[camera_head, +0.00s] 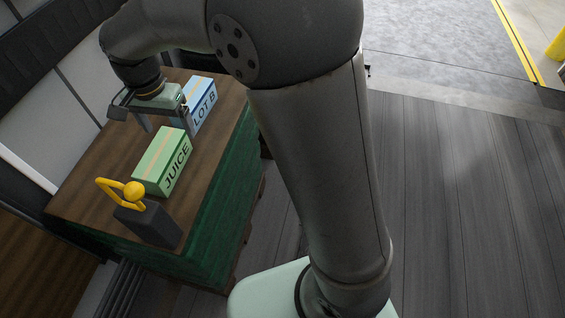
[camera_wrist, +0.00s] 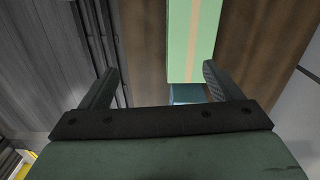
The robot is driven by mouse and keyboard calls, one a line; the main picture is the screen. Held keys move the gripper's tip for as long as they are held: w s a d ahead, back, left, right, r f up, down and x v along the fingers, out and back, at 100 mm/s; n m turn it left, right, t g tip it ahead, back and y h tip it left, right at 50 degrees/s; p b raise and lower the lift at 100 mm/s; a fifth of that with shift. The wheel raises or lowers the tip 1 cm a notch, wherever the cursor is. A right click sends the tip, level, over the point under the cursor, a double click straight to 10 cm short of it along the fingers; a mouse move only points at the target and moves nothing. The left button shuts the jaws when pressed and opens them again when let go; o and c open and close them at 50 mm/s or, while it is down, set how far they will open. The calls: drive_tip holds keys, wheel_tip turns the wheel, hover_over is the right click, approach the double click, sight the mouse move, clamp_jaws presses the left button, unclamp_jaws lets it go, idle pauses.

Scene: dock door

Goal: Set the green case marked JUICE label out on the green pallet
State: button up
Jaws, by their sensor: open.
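The green case marked JUICE (camera_head: 162,162) lies on a brown top (camera_head: 98,185) over green sides (camera_head: 213,222), in the left of the head view. A tan strip runs along its upper face, and its lettered side faces right. It also shows in the wrist view (camera_wrist: 193,42), at upper centre right. My gripper (camera_head: 167,128) is open and empty, at the far end of the case, near the blue case. In the wrist view my gripper (camera_wrist: 160,76) has the green case toward its right finger. I cannot make out a separate green pallet.
A blue case marked LOT B (camera_head: 201,108) stands behind the green case, partly hidden by my gripper. A dark block with a yellow handle and ball (camera_head: 146,220) stands at the near end. Grey plank floor (camera_head: 460,200) is clear at right.

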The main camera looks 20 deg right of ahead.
drive_tip(key=s+d+n, duration=0.2)
drive_tip(key=s+d, duration=0.4)
drive_tip(key=d, duration=0.7)
drive_tip(key=s+d+f+n, duration=0.3)
drive_tip(key=s+d, duration=0.7)
drive_tip(key=s, duration=0.3)
drive_tip(key=shift+s+d+n, duration=0.25)
drive_tip(key=shift+d+n, duration=0.05)
drive_tip(key=shift+d, duration=0.1)
